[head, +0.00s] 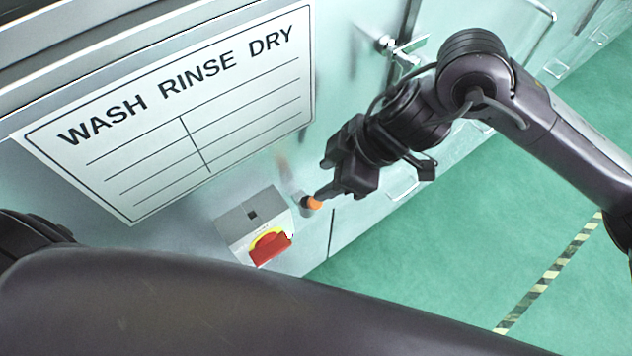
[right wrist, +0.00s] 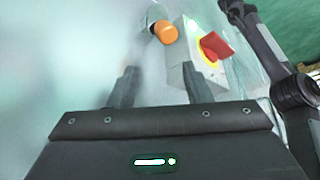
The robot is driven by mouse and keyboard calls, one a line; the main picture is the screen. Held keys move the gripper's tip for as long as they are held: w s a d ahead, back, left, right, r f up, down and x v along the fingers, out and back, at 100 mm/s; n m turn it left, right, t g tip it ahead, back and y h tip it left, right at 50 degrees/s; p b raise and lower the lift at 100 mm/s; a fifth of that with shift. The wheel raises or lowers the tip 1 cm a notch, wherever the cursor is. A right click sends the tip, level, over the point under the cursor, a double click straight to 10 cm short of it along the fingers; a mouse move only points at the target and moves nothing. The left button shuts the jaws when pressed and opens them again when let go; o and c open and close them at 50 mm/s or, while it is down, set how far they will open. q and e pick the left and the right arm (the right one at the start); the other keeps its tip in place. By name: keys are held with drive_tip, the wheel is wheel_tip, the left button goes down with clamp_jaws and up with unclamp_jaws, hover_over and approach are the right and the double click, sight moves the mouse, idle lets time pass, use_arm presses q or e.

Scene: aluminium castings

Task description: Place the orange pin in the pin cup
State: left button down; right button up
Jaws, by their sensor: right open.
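The orange pin (head: 314,203) shows as a short orange end beside the switch box on the pale cabinet front. In the right wrist view the orange pin (right wrist: 165,32) sticks out of a dark-rimmed grey holder (right wrist: 153,17), which looks like the pin cup; how deep the pin sits is hidden. My right gripper (head: 325,190) has its fingertips close to the pin in the head view. In the right wrist view the right gripper (right wrist: 159,80) is open and empty, its two fingers apart, with the pin beyond their tips. My left gripper is out of view.
A grey switch box with a red knob on yellow (head: 270,246) stands right beside the pin. A WASH RINSE DRY board (head: 180,110) and a metal latch (head: 400,46) are on the cabinet front. Green floor (head: 450,240) with a striped line lies open at right.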

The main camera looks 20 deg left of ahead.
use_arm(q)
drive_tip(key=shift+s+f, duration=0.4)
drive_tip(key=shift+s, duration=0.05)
use_arm(e)
drive_tip(key=v, duration=0.6)
drive_tip(key=shift+d, duration=0.1)
